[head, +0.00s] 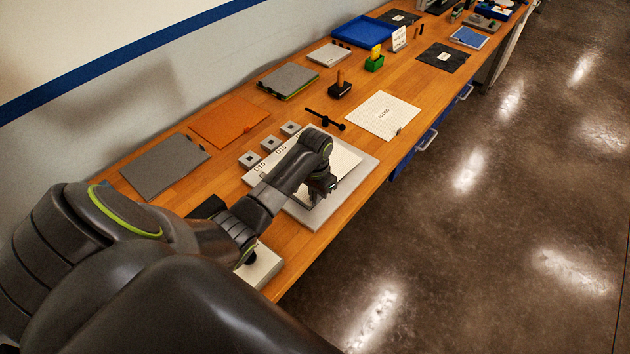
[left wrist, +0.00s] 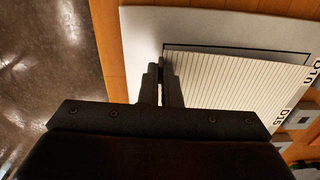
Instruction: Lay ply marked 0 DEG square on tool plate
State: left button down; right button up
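The pale grey tool plate (head: 363,178) lies on the wooden bench; its corner also shows in the left wrist view (left wrist: 140,30). A cream, finely striped ply (left wrist: 225,85) lies over it, slightly skewed to the plate's black outline, a strip of which shows past its edge. No 0 DEG mark is readable on it; my arm covers part of it in the head view (head: 345,160). My left gripper (left wrist: 160,66) is at the ply's corner, fingers close together, apparently shut on its small dark tab. My right gripper is out of view.
Small grey blocks (head: 270,143) stand beside the plate near the D10 and D15 labels. Another white marked sheet (head: 384,115) lies farther along the bench. Grey (head: 165,165) and orange (head: 228,121) sheets lie by the wall. The bench's front edge is close to the plate.

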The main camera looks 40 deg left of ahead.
pick_arm(q)
jog(key=shift+f+b, duration=0.4)
jog(key=shift+f, duration=0.65)
jog(key=c, duration=1.6)
grip_release()
jog(key=shift+o, duration=0.2)
jog(key=shift+r, duration=0.1)
jog(key=shift+r+p, duration=1.15)
jog(key=shift+r, duration=2.3)
